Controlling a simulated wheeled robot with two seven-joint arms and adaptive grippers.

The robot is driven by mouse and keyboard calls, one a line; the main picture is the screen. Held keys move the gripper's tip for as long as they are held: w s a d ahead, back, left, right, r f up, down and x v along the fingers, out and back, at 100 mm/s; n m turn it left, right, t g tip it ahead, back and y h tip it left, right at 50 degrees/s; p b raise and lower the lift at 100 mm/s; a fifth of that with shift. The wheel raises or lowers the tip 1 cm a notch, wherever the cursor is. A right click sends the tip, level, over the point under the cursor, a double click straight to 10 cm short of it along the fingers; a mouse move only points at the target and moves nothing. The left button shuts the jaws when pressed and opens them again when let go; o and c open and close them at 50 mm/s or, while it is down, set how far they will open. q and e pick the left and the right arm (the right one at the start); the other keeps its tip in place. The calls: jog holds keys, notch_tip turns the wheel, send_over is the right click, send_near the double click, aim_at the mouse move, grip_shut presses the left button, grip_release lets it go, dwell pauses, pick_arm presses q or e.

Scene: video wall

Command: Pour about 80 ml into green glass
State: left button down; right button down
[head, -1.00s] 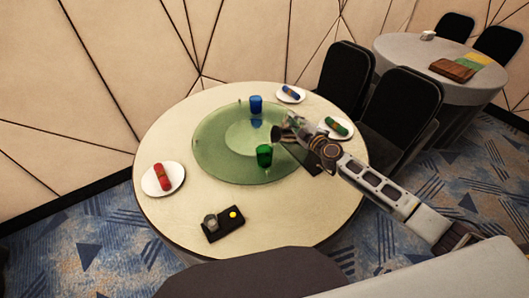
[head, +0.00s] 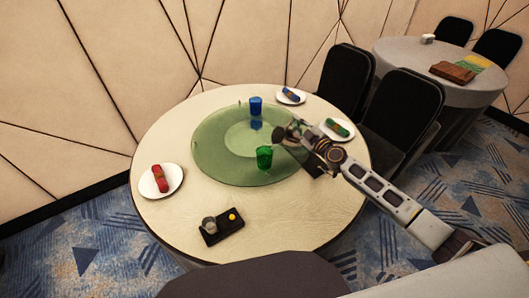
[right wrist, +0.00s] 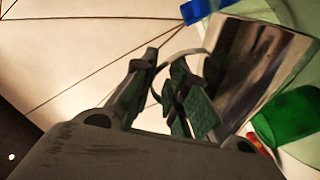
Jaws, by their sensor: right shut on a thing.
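The green glass (head: 264,157) stands upright on the near part of the green glass turntable (head: 215,165). It also shows at the right of the right wrist view (right wrist: 290,115). My right gripper (head: 299,131) is above the turntable's right side, just right of and behind the green glass in the picture. It is shut on the handle of a shiny metal jug (right wrist: 245,65), a small dark shape in the head view (head: 279,133). The jug's tilt and any liquid are too small to tell. A blue glass (head: 256,105) stands farther back. My left gripper is not in view.
Plates with rolled napkins stand at the left (head: 160,181), back (head: 290,96) and right (head: 337,129) of the round table (head: 300,215). A black tray (head: 222,228) with a small round item and a yellow spot lies at the front. Black chairs (head: 398,105) stand right.

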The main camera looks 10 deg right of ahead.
jog(key=shift+d+f, duration=0.1)
jog(key=shift+f, duration=0.15)
jog(key=shift+w+d+f+m+b, duration=0.1)
jog(key=shift+f+m+b, duration=0.05)
jog(key=shift+m+b, duration=0.3)
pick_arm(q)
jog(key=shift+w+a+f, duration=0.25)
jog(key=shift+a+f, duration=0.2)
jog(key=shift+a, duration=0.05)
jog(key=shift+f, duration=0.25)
pick_arm(e)
jog(key=shift+d+f, duration=0.1)
jog(key=shift+f, duration=0.1)
